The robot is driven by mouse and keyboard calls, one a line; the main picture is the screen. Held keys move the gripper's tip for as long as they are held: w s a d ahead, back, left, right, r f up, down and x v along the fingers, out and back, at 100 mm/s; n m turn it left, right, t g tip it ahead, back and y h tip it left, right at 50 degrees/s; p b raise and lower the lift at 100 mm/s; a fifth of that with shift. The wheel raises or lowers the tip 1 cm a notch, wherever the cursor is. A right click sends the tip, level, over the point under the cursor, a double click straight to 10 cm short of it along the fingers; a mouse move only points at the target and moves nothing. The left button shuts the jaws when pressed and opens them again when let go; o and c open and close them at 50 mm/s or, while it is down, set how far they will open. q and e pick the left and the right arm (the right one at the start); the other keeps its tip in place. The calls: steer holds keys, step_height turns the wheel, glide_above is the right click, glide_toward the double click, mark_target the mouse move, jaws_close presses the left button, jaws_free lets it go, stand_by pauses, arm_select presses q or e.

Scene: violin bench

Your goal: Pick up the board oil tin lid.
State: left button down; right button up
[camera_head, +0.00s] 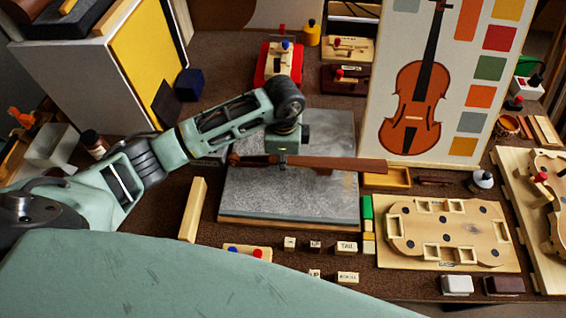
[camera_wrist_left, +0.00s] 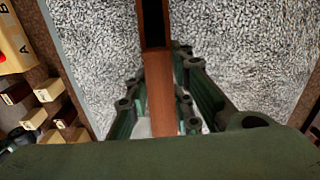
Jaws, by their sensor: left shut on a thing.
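My left gripper (camera_head: 282,158) is shut on a long brown wooden piece (camera_head: 345,164), shaped like a violin neck, over the grey slab. In the left wrist view the piece (camera_wrist_left: 158,85) runs between the fingers (camera_wrist_left: 160,100). I cannot identify the board oil tin lid with certainty. A small pale round container with a dark knobbed top (camera_head: 482,179) stands at the right, apart from the gripper. A yellow container with a dark knob (camera_head: 312,34) stands at the back. I cannot tell whether either is the oil tin. My right gripper is not in view.
The grey slab (camera_head: 285,198) has clear surface around the held piece. A violin-pictured panel (camera_head: 379,126) stands behind right. A wooden tray with a violin-shaped form (camera_head: 400,258) lies right. Small labelled blocks (camera_head: 347,246) lie in front; a red holder (camera_head: 267,68) stands behind.

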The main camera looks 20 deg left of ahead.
arm_select(q)
steer(key=shift+f, duration=1.25)
steer(key=c, duration=1.5)
jaws_free()
steer(key=shift+c, duration=0.2)
